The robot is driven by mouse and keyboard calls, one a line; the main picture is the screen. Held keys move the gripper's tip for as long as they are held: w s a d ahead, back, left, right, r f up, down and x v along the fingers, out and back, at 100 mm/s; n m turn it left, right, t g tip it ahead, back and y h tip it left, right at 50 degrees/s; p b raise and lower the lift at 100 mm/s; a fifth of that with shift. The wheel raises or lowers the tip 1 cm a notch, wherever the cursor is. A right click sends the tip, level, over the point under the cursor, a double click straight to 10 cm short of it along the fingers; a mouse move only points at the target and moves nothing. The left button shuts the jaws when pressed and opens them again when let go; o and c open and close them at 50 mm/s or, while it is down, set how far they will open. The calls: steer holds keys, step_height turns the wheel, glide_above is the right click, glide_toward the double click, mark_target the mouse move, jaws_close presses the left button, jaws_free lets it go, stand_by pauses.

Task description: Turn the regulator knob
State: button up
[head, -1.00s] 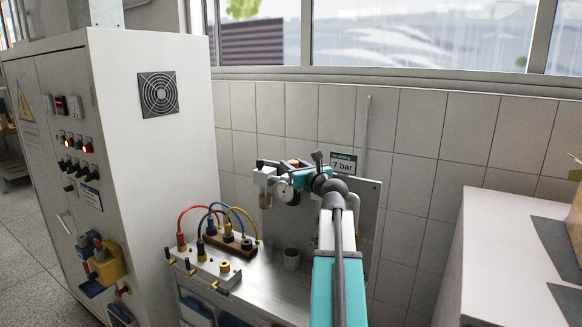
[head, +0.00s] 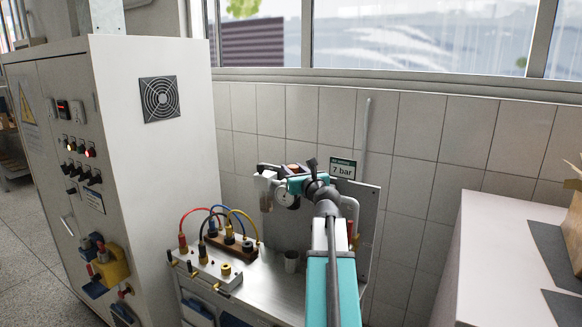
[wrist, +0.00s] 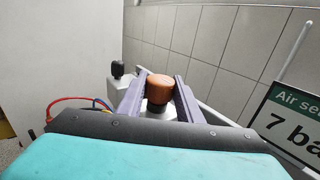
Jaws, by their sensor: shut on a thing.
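The regulator knob is an orange-brown round cap (wrist: 159,81) at the centre of the wrist view, on a light body. It also shows small in the head view (head: 293,168), partly hidden by my gripper. My gripper (wrist: 158,88) has one purple-grey finger on each side of the knob and is shut on it. In the head view my teal gripper (head: 297,184) reaches in at the regulator from the right. A round pressure gauge (head: 284,198) sits just below and left of it; its reading is too small to tell.
A metal bench (head: 270,285) carries a terminal box (head: 205,268) with coloured cables and a small cup (head: 291,261). A grey cabinet (head: 165,190) stands left. A green "7 bar" sign (head: 342,169) is close right of the gripper. A white-topped counter (head: 490,250) stands right.

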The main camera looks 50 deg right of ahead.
steer(key=shift+w+d+r+m+g+h+p, duration=0.15)
steer(key=shift+m+g+h+p, duration=0.6)
steer(key=shift+p, duration=1.8)
steer(key=shift+s+a+r+m+g+h+p, duration=0.15)
steer(key=shift+m+g+h+p, duration=0.55)
steer(key=shift+p, duration=1.8)
steer(key=shift+w+d+r+m+g+h+p, duration=0.35)
steer(key=shift+h+p, duration=0.7)
steer(key=shift+p, duration=1.5)
steer(key=shift+s+a+f+m+h+p, duration=0.3)
steer(key=shift+m+h+p, duration=0.1)
steer(key=shift+p, duration=0.3)
steer(key=shift+d+f+m+g+h+b, duration=0.1)
steer(key=shift+f+m+g+h+b, duration=0.1)
steer(key=shift+m+g+h+b, duration=0.65)
steer(key=shift+f+m+g+h+b, duration=0.15)
steer(key=shift+m+g+h+b, duration=0.3)
steer(key=shift+g, duration=0.5)
steer(key=shift+f+m+g+h+b, duration=0.2)
steer(key=shift+m+g+b, duration=0.35)
steer(key=shift+g, duration=0.35)
steer(key=shift+m+g+h+b, duration=0.3)
steer(key=shift+m+g+b, duration=0.3)
steer(key=shift+g, duration=0.2)
steer(key=shift+f+g, duration=0.1)
steer(key=shift+g, duration=0.2)
steer(key=shift+s+m+g+h+b, duration=0.15)
steer(key=shift+m+g+h+b, duration=0.2)
steer(key=shift+m+g, duration=0.25)
